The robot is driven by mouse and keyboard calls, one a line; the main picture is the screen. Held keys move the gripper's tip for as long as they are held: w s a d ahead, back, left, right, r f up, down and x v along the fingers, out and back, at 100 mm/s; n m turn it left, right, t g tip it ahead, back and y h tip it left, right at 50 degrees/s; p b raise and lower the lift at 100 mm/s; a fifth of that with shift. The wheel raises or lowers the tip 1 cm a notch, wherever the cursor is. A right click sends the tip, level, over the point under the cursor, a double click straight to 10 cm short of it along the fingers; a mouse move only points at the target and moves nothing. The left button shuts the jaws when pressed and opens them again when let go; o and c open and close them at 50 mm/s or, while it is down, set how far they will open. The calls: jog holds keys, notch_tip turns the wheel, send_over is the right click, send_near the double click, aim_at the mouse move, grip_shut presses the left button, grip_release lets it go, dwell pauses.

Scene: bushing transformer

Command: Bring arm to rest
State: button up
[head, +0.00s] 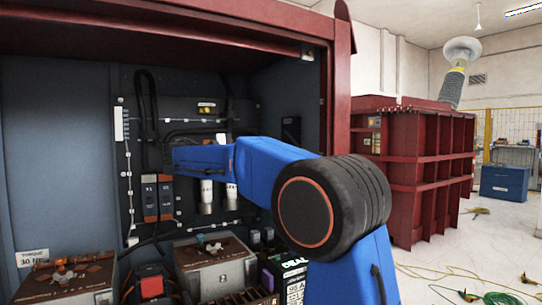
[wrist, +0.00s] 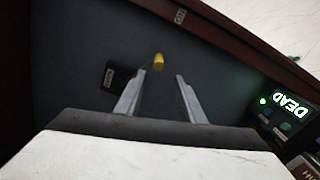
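My blue arm (head: 255,165) reaches across the front of the open cabinet (head: 200,22), its far end in front of the back panel. My gripper (wrist: 160,75) shows in the wrist view with its two grey fingers apart. Nothing is seen held between them. A small yellow cylinder (wrist: 158,62) shows just beyond the fingertips, near the dark wall. I cannot tell its distance from them. In the head view the fingers are too small and dark to make out.
Two grey boxes with rusty tops, one at left (head: 65,285) and one at centre (head: 215,265), stand low in the cabinet. A red ribbed tank (head: 425,165) stands outside; cables (head: 470,295) lie on the floor.

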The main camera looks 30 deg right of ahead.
jog(key=shift+a, duration=0.45)
jog(key=shift+s, duration=0.1)
jog(key=s+d+f+t+y, duration=0.3)
jog(key=s+f+y, duration=0.6)
jog(key=s+f, duration=1.1)
jog(key=s+a+f+m+y, duration=0.1)
jog(key=s+a+f+y, duration=0.2)
jog(key=s+f, duration=0.3)
jog(key=s+a+f+m+y, duration=0.1)
jog(key=s+a+f+y, duration=0.2)
jog(key=s+f, duration=0.3)
jog(key=s+a+f+m+t+y, duration=0.1)
jog(key=s+a+f+y, duration=0.2)
jog(key=s+a+f, duration=0.2)
notch_tip(320, 180, down, 4)
jog(key=shift+s+f+m, duration=0.25)
jog(key=shift+s+m, duration=0.05)
jog(key=shift+s, duration=0.7)
